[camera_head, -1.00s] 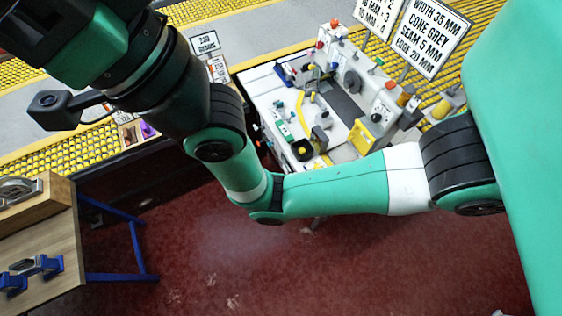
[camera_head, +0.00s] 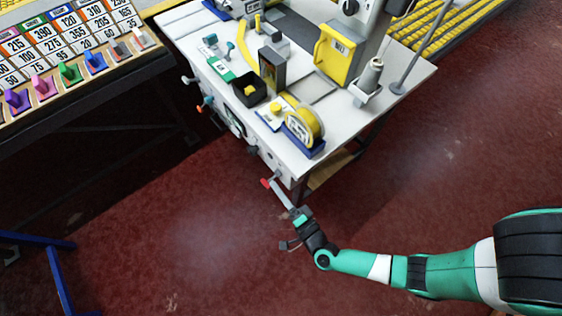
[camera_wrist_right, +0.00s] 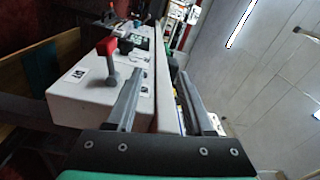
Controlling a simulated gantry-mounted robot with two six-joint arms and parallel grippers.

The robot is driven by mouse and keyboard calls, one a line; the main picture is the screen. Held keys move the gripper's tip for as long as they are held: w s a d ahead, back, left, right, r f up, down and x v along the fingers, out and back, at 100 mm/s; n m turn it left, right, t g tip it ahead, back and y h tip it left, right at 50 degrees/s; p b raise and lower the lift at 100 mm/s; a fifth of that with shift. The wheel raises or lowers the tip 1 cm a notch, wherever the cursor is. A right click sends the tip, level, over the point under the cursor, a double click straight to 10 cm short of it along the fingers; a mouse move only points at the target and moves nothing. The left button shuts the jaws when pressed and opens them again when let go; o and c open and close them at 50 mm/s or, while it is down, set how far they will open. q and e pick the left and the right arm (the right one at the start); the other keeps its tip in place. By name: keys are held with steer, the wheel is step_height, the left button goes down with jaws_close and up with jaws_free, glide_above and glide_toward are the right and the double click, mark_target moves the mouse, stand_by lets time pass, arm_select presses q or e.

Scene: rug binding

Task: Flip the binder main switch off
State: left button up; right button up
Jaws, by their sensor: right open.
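A red-tipped lever (camera_head: 266,183) stands out from the front of the white binder bench, near its right corner. In the right wrist view the red knob (camera_wrist_right: 106,47) sits on a grey stem on a pale box (camera_wrist_right: 75,100). I take this for the main switch; its label is too small to read. My right gripper (camera_head: 283,192) is close beside the lever. In the wrist view its two fingers (camera_wrist_right: 158,80) are apart and empty, with the lever left of the left finger and a pale edge between them. My left gripper is not in view.
The white bench top (camera_head: 185,25) carries a yellow tape roll (camera_head: 303,124), a black tray (camera_head: 249,90) and a yellow box (camera_head: 336,53). Other small controls line its front edge. A rack of coloured tags (camera_head: 70,72) stands at left. Red floor (camera_head: 200,230) is open in front.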

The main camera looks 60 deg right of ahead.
steer(key=n+b, duration=0.1)
steer(key=b, duration=0.2)
glide_toward(265, 183)
steer(key=d, duration=0.1)
steer(key=shift+y, duration=0.6)
steer(key=b+x, duration=0.1)
steer(key=x, duration=0.2)
steer(key=b+x, duration=0.1)
steer(key=x, duration=0.3)
steer(key=b+x, duration=0.1)
steer(key=x, duration=0.3)
steer(key=shift+w+f+b, duration=0.15)
steer(key=shift+f+b, duration=0.15)
steer(key=shift+f, duration=0.05)
steer(key=shift+w+d+r, duration=0.1)
steer(key=shift+w+d, duration=0.1)
steer(key=shift+w, duration=0.3)
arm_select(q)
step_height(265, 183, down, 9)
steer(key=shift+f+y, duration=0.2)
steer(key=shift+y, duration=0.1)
arm_select(e)
jaws_close()
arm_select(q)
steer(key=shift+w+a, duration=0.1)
